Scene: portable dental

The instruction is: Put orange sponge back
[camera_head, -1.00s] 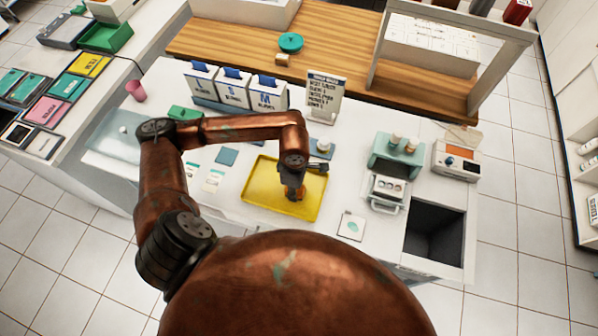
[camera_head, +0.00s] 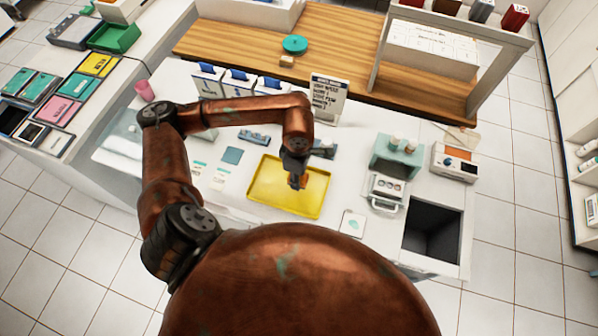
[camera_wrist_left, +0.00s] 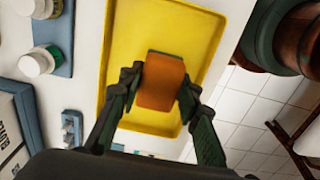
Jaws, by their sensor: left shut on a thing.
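My left gripper (camera_head: 297,184) is over the yellow tray (camera_head: 265,196), low above it or at its surface; I cannot tell which. In the left wrist view its two fingers (camera_wrist_left: 160,86) stand on both sides of the orange sponge (camera_wrist_left: 162,82), shut on it. The sponge has a dark green layer along its far edge. The yellow tray (camera_wrist_left: 180,22) lies behind the sponge in that view and looks otherwise empty. In the head view the sponge is mostly hidden by the gripper. My right gripper is not in view.
White boxes with blue tops (camera_head: 238,82) and a sign stand (camera_head: 327,98) are behind the tray. White-lidded jars (camera_wrist_left: 38,62) are left in the wrist view.

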